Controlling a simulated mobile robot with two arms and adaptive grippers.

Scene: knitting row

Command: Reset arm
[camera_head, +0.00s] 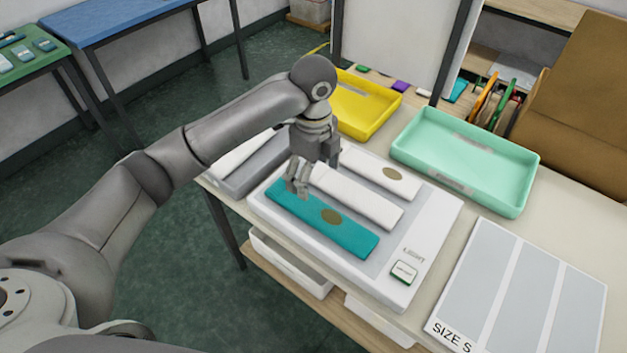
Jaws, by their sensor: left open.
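My left arm comes in from the left, and its gripper (297,188) points down over the white light panel (437,208) on the table. The gripper is open, with its fingertips at or just above the left end of a teal strip (345,234); I cannot tell whether they touch it. The teal strip lies flat and has a brown round spot. Two white strips lie beside it on the panel, and the far one (370,169) also has a brown spot. My right gripper is not in view.
A mint tray (463,183) and a yellow tray (386,115) stand empty behind the panel. A "SIZE S" board (447,333) lies at the front right. A grey tray with a white strip (243,158) is left of the panel. Upright dark posts stand at the back.

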